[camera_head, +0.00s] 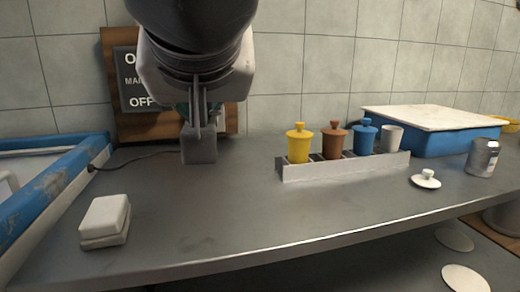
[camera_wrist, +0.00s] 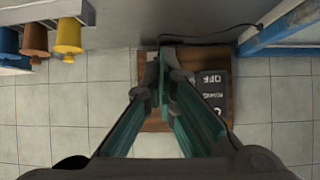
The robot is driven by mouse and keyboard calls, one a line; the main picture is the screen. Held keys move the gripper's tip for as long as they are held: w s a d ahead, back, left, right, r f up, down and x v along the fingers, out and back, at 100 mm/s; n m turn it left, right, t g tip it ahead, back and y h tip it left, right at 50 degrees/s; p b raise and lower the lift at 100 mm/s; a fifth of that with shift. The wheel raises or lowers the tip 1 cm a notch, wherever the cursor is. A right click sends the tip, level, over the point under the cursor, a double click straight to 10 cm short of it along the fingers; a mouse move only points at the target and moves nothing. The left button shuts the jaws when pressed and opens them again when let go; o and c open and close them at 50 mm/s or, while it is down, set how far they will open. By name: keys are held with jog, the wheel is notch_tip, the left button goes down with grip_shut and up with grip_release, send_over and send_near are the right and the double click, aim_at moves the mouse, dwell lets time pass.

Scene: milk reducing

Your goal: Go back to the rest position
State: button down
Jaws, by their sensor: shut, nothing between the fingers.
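My gripper (camera_head: 197,118) is shut and empty, hanging in front of the wooden panel with a black ON/OFF sign (camera_head: 130,80). In the wrist view the gripper (camera_wrist: 163,62) has its fingers together over the panel, beside the black sign (camera_wrist: 213,95). A small grey block (camera_head: 199,150) shows just below the fingertips in the head view. I cannot tell whether the fingers touch it. My wrist hides the upper middle of the panel.
A rack (camera_head: 345,165) holds yellow (camera_head: 299,145), brown (camera_head: 334,142) and blue (camera_head: 364,138) lidded pots and a lidless white cup (camera_head: 392,138). A white lid (camera_head: 426,179) and metal can (camera_head: 483,157) stand right. A white block (camera_head: 105,218) sits front left. The counter's middle is clear.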

jog(key=s+d+f+m+g+h, duration=0.1)
jog(key=s+d+f+g+h, duration=0.15)
jog(key=d+f, duration=0.65)
jog(key=s+d+f+m+g+h, duration=0.1)
jog(key=s+d+f+g+h, duration=0.2)
jog(key=d, duration=0.9)
jog(key=s+d+f+g+y, duration=0.25)
jog(key=s+f, duration=0.25)
jog(key=s, duration=0.3)
jog(key=s+d+f+g+y, duration=0.1)
jog(key=s+d+f+g, duration=0.15)
jog(key=s+f, duration=0.45)
notch_tip(320, 180, up, 34)
jog(key=t+p, duration=0.4)
jog(key=p, duration=2.7)
jog(key=shift+s, duration=0.3)
